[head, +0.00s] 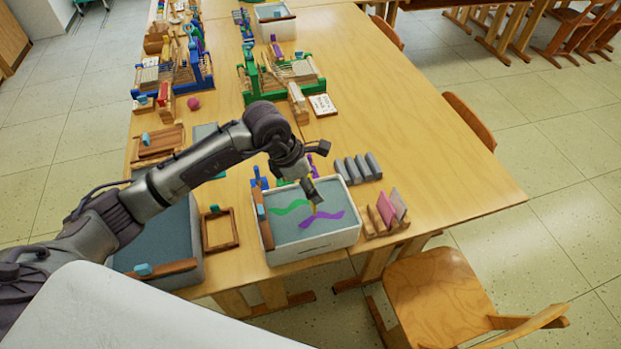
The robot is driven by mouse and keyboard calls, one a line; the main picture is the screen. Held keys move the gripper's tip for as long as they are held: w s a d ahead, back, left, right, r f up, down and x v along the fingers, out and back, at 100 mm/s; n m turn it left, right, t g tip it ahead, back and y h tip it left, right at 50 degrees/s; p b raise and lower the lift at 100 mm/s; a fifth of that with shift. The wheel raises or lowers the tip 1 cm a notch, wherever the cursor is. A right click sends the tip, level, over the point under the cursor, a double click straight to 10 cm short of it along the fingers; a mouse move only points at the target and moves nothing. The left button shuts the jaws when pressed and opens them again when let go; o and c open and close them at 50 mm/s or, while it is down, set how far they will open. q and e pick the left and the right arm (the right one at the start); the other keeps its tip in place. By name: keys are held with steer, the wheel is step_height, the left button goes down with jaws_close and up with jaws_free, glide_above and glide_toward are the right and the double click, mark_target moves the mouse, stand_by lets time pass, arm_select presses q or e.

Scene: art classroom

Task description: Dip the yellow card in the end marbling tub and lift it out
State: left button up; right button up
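The end marbling tub (318,245) is a white box near the table's front right corner. Its grey liquid carries green and purple swirls. My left gripper (313,203) points down over the tub's middle. A narrow yellow sliver, which looks like the yellow card (314,209), shows below its fingertips, seen nearly edge-on. The gripper appears shut on it. The card's lower edge is at or in the liquid by the purple swirl; how deep, I cannot tell. My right gripper is out of view.
A wooden rack (376,226) with pink and pale mauve cards stands right of the tub. Grey blocks (357,168) lie behind it. A wooden frame (220,231) and a larger grey tub (160,240) are left. The table's right side is clear; a chair (440,295) stands in front.

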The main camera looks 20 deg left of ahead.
arm_select(q)
step_height(320, 180, down, 2)
steer(key=shift+f+b, duration=0.15)
steer(key=shift+b, duration=0.5)
step_height(320, 180, down, 4)
steer(key=b, duration=0.3)
steer(key=shift+r, duration=0.25)
steer(key=shift+f+b, duration=2.8)
steer(key=shift+f, duration=0.25)
steer(key=shift+r, duration=0.15)
steer(key=shift+r+p, duration=2.2)
steer(key=shift+r, duration=1.35)
steer(key=shift+r+p, duration=0.85)
steer(key=shift+r, duration=0.7)
steer(key=shift+r+p, duration=1.5)
steer(key=shift+r, duration=1.25)
